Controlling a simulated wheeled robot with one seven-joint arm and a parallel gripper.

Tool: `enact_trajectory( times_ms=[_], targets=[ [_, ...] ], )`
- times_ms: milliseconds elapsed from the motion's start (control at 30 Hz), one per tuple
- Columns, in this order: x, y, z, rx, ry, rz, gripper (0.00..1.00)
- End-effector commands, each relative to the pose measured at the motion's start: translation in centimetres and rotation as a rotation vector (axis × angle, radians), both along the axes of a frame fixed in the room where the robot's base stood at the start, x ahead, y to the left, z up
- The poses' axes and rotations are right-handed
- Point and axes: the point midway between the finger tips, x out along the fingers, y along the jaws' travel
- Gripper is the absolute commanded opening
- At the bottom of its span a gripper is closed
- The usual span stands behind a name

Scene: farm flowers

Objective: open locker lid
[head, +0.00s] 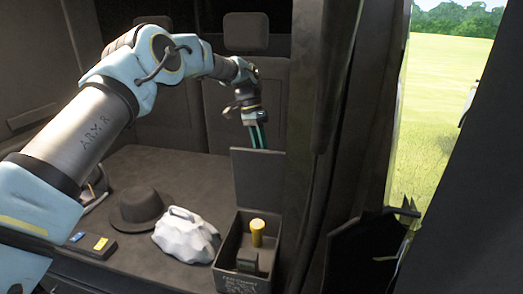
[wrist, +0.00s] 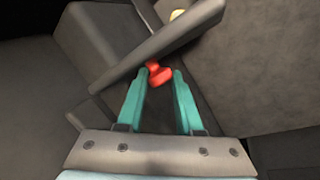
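The locker is a dark box (head: 226,254) at the lower right of the seat in the head view. Its lid (head: 258,178) stands upright at the back of the box, so the box is open on top. In the wrist view the lid (wrist: 165,42) shows as a slanted grey slab just beyond the fingertips. A red piece (wrist: 158,74) shows at the lid's edge, between the teal fingertips. My gripper (head: 258,138) is just above the lid's top edge, pointing down. In the wrist view my gripper (wrist: 159,74) has its fingers apart. I cannot tell whether they touch the red piece.
A yellow cylinder (head: 257,233) stands in the box. To its left on the seat are a white crumpled bag (head: 186,235), a dark hat (head: 137,207) and a small dark case (head: 92,243). The seat back is close behind my gripper. A door opening shows grass at right.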

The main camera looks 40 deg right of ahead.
Motion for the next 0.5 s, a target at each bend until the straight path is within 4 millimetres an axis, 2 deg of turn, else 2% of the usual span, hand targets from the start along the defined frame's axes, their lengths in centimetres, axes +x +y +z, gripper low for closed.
enact_trajectory(
  times_ms=[33, 267, 500],
  targets=[
    [0.77, 0.68, -0.8, 0.018, -0.01, 0.006, 0.39],
    [0.6, 0.59, -0.68, 0.016, -0.008, 0.002, 0.65],
    [0.34, 0.4, -0.5, 0.012, -0.006, 0.001, 0.66]
  ],
)
